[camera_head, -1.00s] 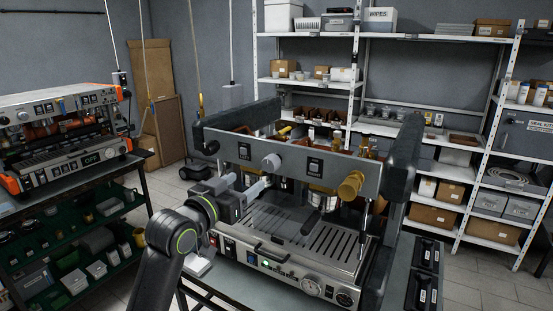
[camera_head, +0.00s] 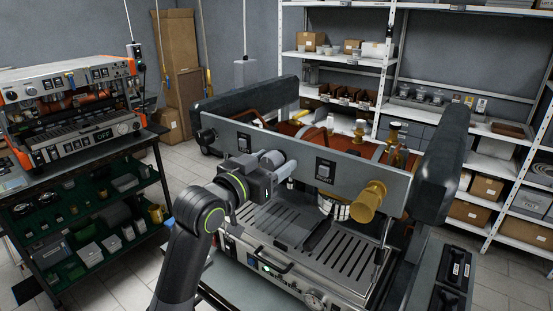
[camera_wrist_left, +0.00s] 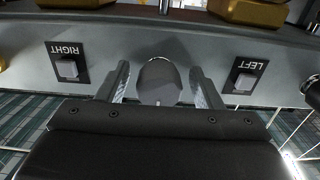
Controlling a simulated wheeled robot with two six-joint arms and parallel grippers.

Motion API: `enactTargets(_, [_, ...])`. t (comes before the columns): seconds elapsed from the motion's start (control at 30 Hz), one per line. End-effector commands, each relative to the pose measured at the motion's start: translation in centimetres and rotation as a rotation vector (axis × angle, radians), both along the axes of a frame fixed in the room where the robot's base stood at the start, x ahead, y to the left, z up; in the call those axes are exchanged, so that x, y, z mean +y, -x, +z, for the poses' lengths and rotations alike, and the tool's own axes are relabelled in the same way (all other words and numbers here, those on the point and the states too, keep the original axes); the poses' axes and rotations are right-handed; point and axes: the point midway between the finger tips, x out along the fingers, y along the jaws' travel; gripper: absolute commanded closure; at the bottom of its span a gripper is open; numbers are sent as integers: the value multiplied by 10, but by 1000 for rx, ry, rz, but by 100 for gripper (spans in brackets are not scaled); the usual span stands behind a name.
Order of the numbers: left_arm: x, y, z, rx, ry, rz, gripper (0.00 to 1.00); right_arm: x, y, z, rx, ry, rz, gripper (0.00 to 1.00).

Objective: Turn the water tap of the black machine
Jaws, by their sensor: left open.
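The black machine is an open espresso machine with dark side panels and a grey front panel (camera_head: 345,176). A round grey knob (camera_head: 271,157), which appears to be its water tap, sits on this panel between the two square switches. The knob also shows in the left wrist view (camera_wrist_left: 160,80), between the fingers. My left gripper (camera_head: 281,165) is open, with one finger on each side of the knob. A gap shows on both sides in the wrist view. My right gripper is not in view.
A brass knob (camera_head: 368,201) sticks out at the right of the panel. The drip tray (camera_head: 330,241) lies below. Switches marked RIGHT (camera_wrist_left: 67,68) and LEFT (camera_wrist_left: 245,82) flank the grey knob. An orange-sided machine (camera_head: 75,110) stands on a bench at left.

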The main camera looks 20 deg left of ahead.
Motion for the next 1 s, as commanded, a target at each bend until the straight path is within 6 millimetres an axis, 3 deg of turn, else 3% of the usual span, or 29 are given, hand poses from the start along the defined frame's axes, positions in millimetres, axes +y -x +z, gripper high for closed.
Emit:
enactTargets(0.2, [0,0,0,0,0,0,40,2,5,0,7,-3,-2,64])
enactTargets(0.53, [0,0,0,1,0,0,83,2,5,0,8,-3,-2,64])
enactTargets(1.0, [0,0,0,39,105,0,85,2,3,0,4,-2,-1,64])
